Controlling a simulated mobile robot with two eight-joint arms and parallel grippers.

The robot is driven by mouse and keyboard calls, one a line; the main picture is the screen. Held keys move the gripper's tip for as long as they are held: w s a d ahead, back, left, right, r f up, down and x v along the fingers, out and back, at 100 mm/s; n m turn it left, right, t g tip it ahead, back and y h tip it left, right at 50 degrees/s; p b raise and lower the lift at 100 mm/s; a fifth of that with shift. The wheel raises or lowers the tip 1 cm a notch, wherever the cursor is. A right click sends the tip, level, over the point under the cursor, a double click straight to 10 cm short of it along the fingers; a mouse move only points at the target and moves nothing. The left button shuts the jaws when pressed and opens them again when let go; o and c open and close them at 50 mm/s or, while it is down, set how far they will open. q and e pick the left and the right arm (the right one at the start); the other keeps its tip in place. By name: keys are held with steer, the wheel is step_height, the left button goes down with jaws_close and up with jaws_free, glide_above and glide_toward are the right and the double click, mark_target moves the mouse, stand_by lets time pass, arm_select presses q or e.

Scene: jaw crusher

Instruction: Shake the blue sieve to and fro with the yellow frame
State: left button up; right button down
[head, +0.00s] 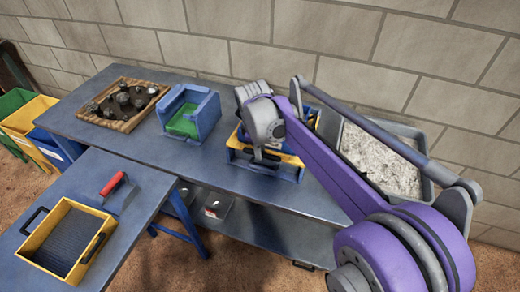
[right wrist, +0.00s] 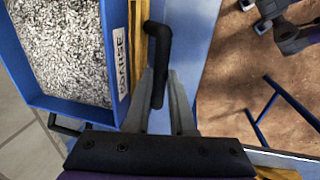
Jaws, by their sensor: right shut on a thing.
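The blue sieve (right wrist: 101,60) shows in the right wrist view, filled with grey-white chips and bearing a partly readable white label. In the head view the sieve and its yellow frame (head: 291,159) stand on the back table, partly hidden by my right gripper (head: 266,157). The yellow frame also shows as a narrow strip in the right wrist view (right wrist: 132,40). My right gripper (right wrist: 160,90) is shut on a black handle (right wrist: 159,45) at the sieve's side. My left gripper is not in view.
A grey tray (head: 425,185) of pale material stands right. The front table holds a yellow tray (head: 30,248) and red-handled trowel (head: 113,183). Bins stand left.

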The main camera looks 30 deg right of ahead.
steer(key=w+d, duration=0.2)
steer(key=w+d+p, duration=0.1)
steer(key=d, duration=0.1)
steer(key=shift+w+d, duration=0.2)
steer(key=shift+w, duration=0.2)
steer(key=shift+a, duration=0.1)
steer(key=c, duration=0.8)
jaws_free()
steer(key=shift+s, duration=0.1)
steer(key=shift+o, duration=0.2)
steer(key=shift+r, duration=0.1)
step_height(320, 180, up, 10)
steer(key=s+a, duration=0.1)
steer(key=shift+s+a+r+p, duration=0.15)
steer(key=shift+a+r+p, duration=0.15)
steer(key=shift+p, duration=0.1)
